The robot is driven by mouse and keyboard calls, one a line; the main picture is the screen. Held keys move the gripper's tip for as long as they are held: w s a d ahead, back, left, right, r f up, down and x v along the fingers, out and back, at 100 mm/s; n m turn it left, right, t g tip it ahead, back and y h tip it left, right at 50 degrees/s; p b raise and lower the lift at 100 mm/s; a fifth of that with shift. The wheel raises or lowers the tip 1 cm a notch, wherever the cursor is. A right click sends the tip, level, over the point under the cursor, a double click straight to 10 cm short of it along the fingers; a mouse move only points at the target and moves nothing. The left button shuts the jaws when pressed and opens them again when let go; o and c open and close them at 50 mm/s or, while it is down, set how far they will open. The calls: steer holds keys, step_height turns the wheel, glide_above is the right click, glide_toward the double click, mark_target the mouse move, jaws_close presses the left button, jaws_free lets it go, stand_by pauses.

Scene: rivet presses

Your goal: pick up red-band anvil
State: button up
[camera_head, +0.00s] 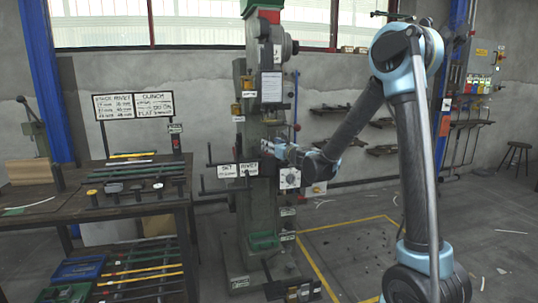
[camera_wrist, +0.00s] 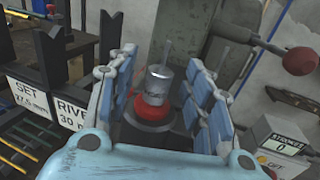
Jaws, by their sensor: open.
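The red-band anvil (camera_wrist: 159,82) shows in the wrist view as a grey metal cylinder with a thin pin on top and a red ring (camera_wrist: 152,109) at its foot. It stands upright in a dark round seat on the press. My gripper (camera_wrist: 160,68) is open, with one blue-padded finger on each side of the anvil. A gap shows on both sides, wider at some points than others; I cannot tell if a pad touches it. In the head view my gripper (camera_head: 281,140) reaches in at the front of the green-grey rivet press (camera_head: 263,90); the anvil is not clear there.
SET and RIVET signs (camera_wrist: 40,97) are on the left. A dark workbench (camera_head: 130,207) with several small parts stands left of the press.

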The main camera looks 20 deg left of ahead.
steer(key=shift+x, duration=1.15)
steer(key=shift+c, duration=0.3)
jaws_close()
steer(key=shift+r, duration=0.1)
steer(key=shift+r, duration=0.65)
step_height(320, 180, up, 6)
steer(key=shift+s+d+f, duration=0.2)
steer(key=v, duration=1.7)
steer(key=shift+s, duration=0.2)
